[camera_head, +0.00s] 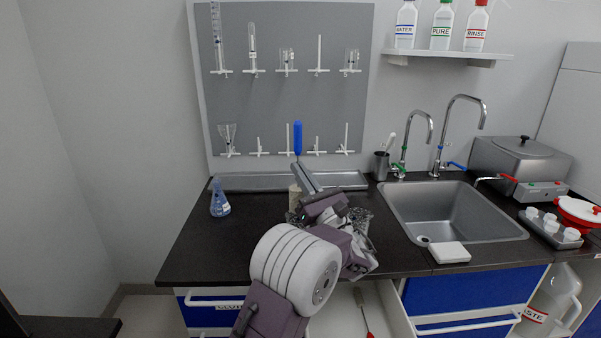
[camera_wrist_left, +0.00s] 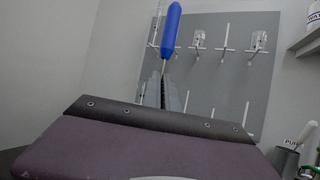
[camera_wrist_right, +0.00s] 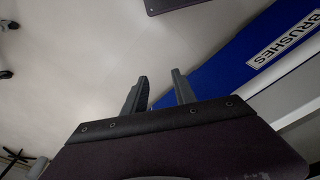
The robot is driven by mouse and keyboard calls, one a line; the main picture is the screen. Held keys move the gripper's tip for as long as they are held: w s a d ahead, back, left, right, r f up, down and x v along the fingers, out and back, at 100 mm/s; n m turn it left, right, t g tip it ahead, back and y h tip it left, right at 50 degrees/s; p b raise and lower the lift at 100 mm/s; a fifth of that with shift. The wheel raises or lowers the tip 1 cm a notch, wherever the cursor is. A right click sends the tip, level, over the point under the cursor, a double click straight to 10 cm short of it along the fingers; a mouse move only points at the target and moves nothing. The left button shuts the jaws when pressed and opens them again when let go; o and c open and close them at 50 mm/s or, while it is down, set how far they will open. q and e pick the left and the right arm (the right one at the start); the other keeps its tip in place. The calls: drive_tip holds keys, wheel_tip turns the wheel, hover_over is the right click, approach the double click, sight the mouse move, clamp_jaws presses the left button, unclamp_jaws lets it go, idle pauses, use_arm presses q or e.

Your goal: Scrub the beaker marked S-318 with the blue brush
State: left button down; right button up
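The blue brush (camera_head: 298,138) stands with its handle up in my left gripper (camera_head: 301,178); in the left wrist view its blue handle (camera_wrist_left: 171,30) and thin metal stem rise from between the fingers. My left gripper is shut on the stem. A beige upright piece (camera_head: 294,196) shows just behind the gripper; I cannot tell whether it is the bristles. Clear glassware (camera_head: 361,216) is partly hidden behind my left arm on the counter. No S-318 mark is readable, so I cannot tell which vessel is that beaker. My right gripper (camera_wrist_right: 161,90) is open and empty.
A flask of blue liquid (camera_head: 220,199) stands at the counter's left. The sink (camera_head: 452,211) is on the right, with a white block (camera_head: 450,252) at its front edge. An open drawer (camera_head: 345,315) below holds a red-handled brush (camera_head: 368,333). A pegboard (camera_head: 285,105) holds glassware.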

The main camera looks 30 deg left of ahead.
use_arm(q)
drive_tip(key=shift+f+b, duration=3.4)
drive_tip(key=shift+f, duration=1.3)
drive_tip(key=shift+r, duration=0.1)
